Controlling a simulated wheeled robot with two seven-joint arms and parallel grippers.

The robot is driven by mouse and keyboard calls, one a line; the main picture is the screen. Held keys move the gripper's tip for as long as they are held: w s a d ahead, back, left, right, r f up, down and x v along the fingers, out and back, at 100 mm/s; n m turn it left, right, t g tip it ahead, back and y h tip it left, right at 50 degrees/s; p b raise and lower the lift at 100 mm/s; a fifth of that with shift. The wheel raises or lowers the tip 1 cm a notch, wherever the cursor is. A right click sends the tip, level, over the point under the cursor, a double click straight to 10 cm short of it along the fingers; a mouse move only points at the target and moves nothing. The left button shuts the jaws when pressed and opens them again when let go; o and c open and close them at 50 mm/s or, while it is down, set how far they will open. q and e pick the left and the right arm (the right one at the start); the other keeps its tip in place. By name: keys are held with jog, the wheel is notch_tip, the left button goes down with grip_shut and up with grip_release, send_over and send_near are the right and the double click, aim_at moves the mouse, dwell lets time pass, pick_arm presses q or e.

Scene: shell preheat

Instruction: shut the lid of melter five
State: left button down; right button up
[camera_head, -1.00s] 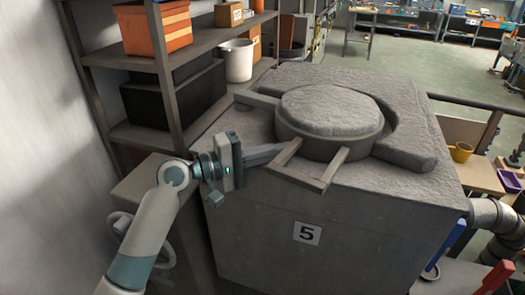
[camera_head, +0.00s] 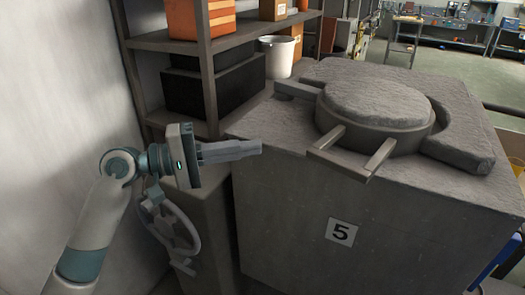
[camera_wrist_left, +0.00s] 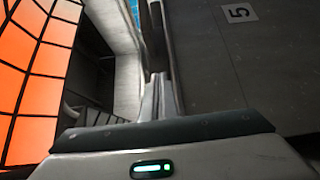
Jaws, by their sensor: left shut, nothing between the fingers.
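Melter five (camera_head: 300,200) is a big grey block with a "5" label (camera_head: 341,232) on its front; the label also shows sideways in the left wrist view (camera_wrist_left: 239,12). Its round, rough-topped lid (camera_head: 375,104) lies flat on top, with a two-pronged handle (camera_head: 345,160) reaching toward the front edge. My left gripper (camera_head: 260,147) is shut and empty, left of the handle and apart from it, by the block's upper left front edge. In the left wrist view its fingers (camera_wrist_left: 160,95) are together beside the block's wall. My right gripper is out of view.
A shelf rack (camera_head: 225,40) with orange bins (camera_head: 200,18), a black box (camera_head: 210,90) and a white bucket (camera_head: 278,55) stands behind my left arm. A lower grey cabinet (camera_head: 205,225) stands left of the melter. Open floor shows far at the back right.

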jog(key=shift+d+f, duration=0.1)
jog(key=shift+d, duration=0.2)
